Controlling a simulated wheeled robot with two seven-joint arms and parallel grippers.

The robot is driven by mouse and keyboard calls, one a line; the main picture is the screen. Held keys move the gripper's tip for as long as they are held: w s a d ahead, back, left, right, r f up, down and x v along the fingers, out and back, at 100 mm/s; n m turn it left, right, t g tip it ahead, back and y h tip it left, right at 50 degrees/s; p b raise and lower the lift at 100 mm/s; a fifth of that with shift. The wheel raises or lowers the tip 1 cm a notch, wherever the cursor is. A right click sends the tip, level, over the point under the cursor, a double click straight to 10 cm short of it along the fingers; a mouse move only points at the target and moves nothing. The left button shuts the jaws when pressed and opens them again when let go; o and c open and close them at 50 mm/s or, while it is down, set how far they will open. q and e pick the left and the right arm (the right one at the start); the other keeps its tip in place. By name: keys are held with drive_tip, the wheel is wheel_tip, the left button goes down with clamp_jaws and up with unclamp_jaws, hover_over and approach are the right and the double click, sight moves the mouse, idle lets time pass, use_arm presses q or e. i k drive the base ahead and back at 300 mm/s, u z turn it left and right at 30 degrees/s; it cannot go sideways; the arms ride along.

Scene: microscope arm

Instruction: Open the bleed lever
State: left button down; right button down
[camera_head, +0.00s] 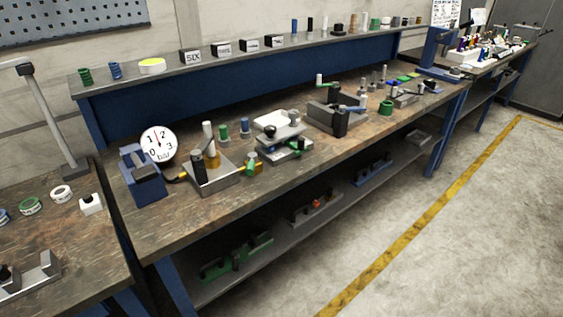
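A round white pressure gauge (158,144) marked in bar stands at the left part of the long workbench (190,224), by a blue block-like device (148,186). Its needle points up near 1 or 2. To its right is a grey metal block (213,178) with a white upright cylinder (208,131) and a brass-coloured part. Neither of my grippers is in view.
A grey and white stage fixture (284,137) and a dark clamp fixture (336,118) stand further right on the bench. A raised shelf (260,52) with small items runs along the back. Open floor (470,215) with a yellow line lies to the right.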

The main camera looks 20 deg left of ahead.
sight(252, 156)
drive_tip(key=u, duration=0.2)
drive_tip(key=i, duration=0.9)
drive_tip(key=u, duration=0.7)
